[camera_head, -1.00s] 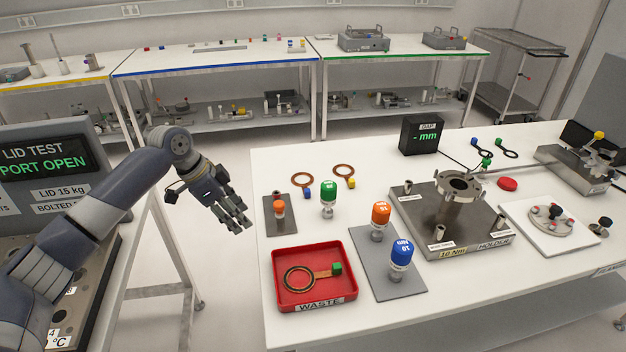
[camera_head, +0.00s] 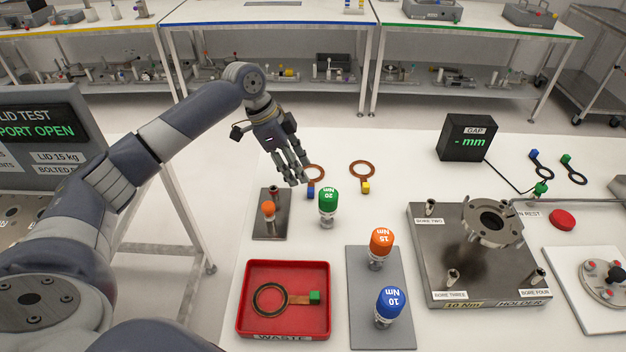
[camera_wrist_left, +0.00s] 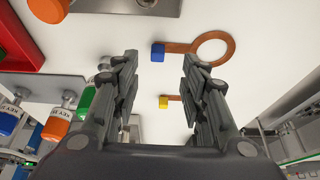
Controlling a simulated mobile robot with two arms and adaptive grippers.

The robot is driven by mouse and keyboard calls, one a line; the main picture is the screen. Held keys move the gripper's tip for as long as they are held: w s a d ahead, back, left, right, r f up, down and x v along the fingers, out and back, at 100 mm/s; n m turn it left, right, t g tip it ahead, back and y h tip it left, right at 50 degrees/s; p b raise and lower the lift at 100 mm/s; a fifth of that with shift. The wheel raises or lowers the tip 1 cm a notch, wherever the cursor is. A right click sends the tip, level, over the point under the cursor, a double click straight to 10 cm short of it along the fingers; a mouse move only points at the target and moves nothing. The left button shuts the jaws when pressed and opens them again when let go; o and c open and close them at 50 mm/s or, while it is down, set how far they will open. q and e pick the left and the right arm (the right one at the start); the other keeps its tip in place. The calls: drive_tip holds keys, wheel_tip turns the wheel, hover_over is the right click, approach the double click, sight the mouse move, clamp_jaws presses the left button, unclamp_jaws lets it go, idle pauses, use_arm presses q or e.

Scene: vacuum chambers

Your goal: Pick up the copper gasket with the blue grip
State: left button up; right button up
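The copper gasket with the blue grip (camera_wrist_left: 214,47) lies flat on the white table; its blue block (camera_wrist_left: 157,53) is at the end of its tab. In the head view the ring (camera_head: 316,173) is partly hidden behind my left gripper, and its blue grip (camera_head: 310,191) shows just below the fingers. My left gripper (camera_head: 299,180) is over the table's far left part, fingers pointing down. The left wrist view shows its two finger sides (camera_wrist_left: 158,75) well apart with nothing between them. I cannot tell its exact height above the gasket. My right gripper is not in view.
A copper gasket with a yellow grip (camera_head: 362,172) lies to the right. A green-topped driver (camera_head: 328,203) and a small plate with an orange knob (camera_head: 268,212) stand close by. A red waste tray (camera_head: 325,290) holds a green-grip gasket. The steel holder (camera_head: 425,255) stands further right.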

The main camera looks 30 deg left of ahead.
sight(311, 189)
use_arm(q)
drive_tip(key=shift+w+d+f, duration=0.15)
drive_tip(key=shift+d+f, duration=0.1)
drive_tip(key=shift+f, duration=0.2)
drive_tip(key=shift+w+d+f, duration=0.15)
drive_tip(key=shift+f, duration=0.15)
drive_tip(key=x, duration=0.1)
drive_tip(key=p+x, duration=0.1)
drive_tip(key=x, duration=0.2)
drive_tip(key=shift+s+d+f+p, duration=0.1)
drive_tip(key=shift+s+d+p, duration=0.15)
drive_tip(key=shift+p, duration=0.1)
drive_tip(key=shift+f, duration=0.3)
drive_tip(key=shift+w+d+f, duration=0.1)
drive_tip(key=shift+w+f, duration=0.05)
clamp_jaws()
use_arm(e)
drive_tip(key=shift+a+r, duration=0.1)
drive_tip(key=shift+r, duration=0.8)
